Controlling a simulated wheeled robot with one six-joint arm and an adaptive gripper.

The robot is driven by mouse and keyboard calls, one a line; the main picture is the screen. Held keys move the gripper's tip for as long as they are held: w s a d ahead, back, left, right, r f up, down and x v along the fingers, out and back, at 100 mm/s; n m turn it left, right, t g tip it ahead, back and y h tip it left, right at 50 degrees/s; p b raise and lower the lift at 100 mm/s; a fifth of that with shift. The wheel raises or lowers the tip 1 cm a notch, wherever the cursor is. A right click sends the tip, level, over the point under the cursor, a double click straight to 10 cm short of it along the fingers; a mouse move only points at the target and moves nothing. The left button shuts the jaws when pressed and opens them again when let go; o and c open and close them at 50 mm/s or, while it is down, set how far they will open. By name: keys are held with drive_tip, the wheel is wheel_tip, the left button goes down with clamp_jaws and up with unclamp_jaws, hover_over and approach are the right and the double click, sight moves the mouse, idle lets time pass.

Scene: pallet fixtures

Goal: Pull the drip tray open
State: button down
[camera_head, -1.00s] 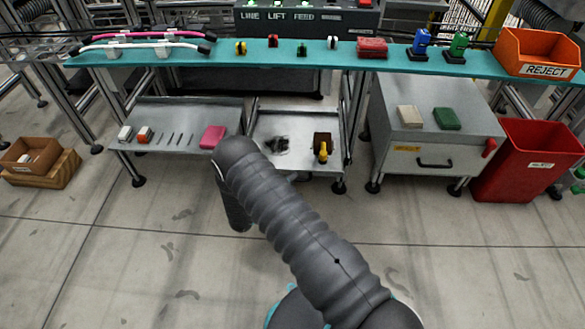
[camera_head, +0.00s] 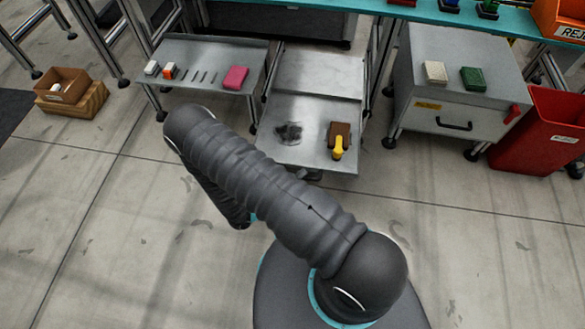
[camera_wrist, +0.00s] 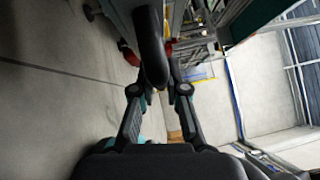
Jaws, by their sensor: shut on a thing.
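The drip tray (camera_head: 310,115) is a shallow grey metal tray standing out from under the teal bench. It holds a dark wet-looking patch (camera_head: 288,133) and a brown block (camera_head: 340,130) with a yellow handle-like part. In the wrist view my gripper (camera_wrist: 155,82) is shut on a dark rounded bar, the tray's handle (camera_wrist: 151,45), with one finger on each side. In the head view the gripper is mostly hidden; a dark part shows under the tray's front edge.
A side shelf (camera_head: 183,83) with a pink block (camera_head: 236,78) stands to the left. A grey cabinet (camera_head: 455,97) and a red bin (camera_head: 540,130) stand to the right. The floor in front is clear.

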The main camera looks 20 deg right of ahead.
drive_tip(key=shift+s+a, duration=0.15)
drive_tip(key=shift+s, duration=0.1)
drive_tip(key=c, duration=1.2)
unclamp_jaws()
drive_tip(key=v, duration=1.2)
